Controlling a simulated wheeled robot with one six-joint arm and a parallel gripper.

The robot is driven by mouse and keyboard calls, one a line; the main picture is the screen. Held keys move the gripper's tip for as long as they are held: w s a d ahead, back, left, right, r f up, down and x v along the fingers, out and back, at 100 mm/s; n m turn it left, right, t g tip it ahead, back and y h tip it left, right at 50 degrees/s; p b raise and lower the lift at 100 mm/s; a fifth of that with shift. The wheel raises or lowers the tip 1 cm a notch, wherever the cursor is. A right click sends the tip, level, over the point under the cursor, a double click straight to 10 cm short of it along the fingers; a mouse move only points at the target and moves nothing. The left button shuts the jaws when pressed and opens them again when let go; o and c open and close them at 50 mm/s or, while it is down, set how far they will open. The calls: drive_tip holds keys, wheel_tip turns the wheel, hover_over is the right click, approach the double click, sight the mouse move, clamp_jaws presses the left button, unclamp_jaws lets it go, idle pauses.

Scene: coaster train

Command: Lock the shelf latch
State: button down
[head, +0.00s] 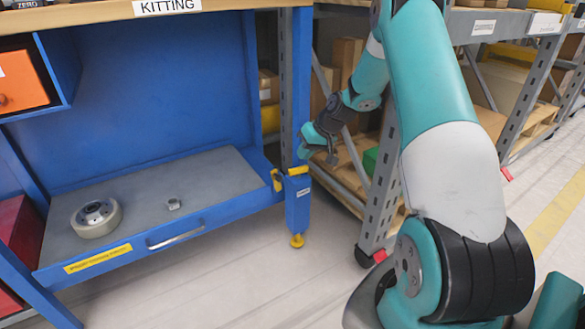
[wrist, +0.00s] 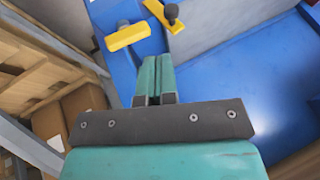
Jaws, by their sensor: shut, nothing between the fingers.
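The shelf latch shows as a yellow lever (wrist: 165,17) with a dark knob at the shelf's front right corner; in the head view the lever (head: 277,181) is small. A separate yellow block (wrist: 128,36) sits beside it on the blue corner post, and this block (head: 298,170) also shows in the head view. I cannot tell whether the lever engages the block. My gripper (wrist: 158,62) is shut and empty, its teal fingers pointing towards the latch with no clear contact.
A grey rack (head: 384,180) with boxes stands close on the right. The floor in front is clear.

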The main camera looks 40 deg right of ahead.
drive_tip(key=b+x, duration=0.4)
drive_tip(key=x, duration=0.5)
drive_tip(key=shift+w+f+b, duration=0.2)
drive_tip(key=shift+f+b, duration=0.15)
drive_tip(key=shift+a+r, duration=0.1)
drive_tip(key=shift+a, duration=0.05)
